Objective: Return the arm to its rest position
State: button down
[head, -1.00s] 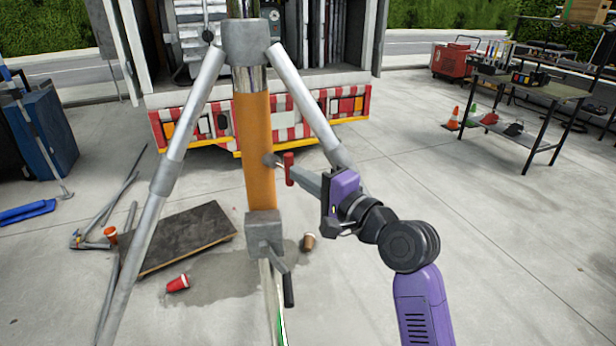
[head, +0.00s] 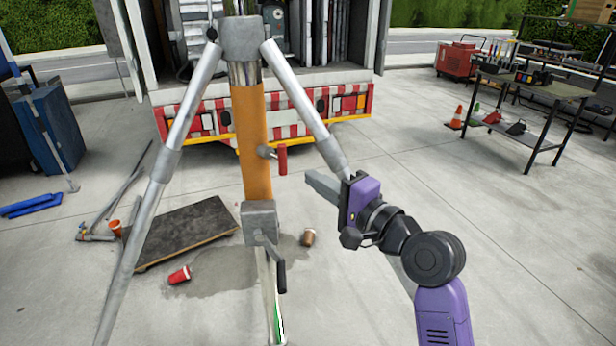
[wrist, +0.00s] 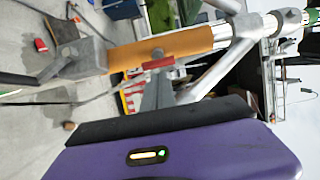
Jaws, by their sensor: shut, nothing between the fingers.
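My arm (head: 442,315) is purple with dark joints and reaches in from the lower right in the head view. My gripper (head: 312,181) is shut and empty, its grey fingers pointing up and left. It is apart from the red-handled knob (head: 282,159) on the orange stand column (head: 252,150), to the right of it. In the wrist view the purple gripper body (wrist: 200,160) fills the bottom, and the grey fingers (wrist: 157,92) show just below the red knob handle (wrist: 158,63).
The stand's silver legs (head: 190,110) spread on both sides of the column, the right one close behind my gripper. A crank (head: 280,270) sticks out low. A dolly board (head: 180,232) and cups (head: 180,275) lie at left.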

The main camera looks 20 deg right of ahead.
jog(key=s+d+r+n+t+h+b, duration=0.1)
jog(key=s+d+r+n+t+h, duration=0.15)
jog(key=s+d, duration=0.35)
jog(key=s+d+f+n+h, duration=0.2)
jog(key=s+f+h, duration=0.3)
jog(key=s+f, duration=0.25)
jog(key=s+a+f+n+g, duration=0.1)
jog(key=s+a+f+n, duration=0.1)
jog(key=s, duration=0.8)
jog(key=s+a+f+n+g+y, duration=0.1)
jog(key=s+a+f+n+g, duration=0.1)
jog(key=s+f, duration=0.5)
jog(key=s+a+f+n+g, duration=0.1)
jog(key=s+a+f+n, duration=0.3)
jog(key=s, duration=1)
jog(key=shift+s+f+n+g, duration=0.35)
jog(key=shift+f+n, duration=0.35)
jog(key=shift+n, duration=0.05)
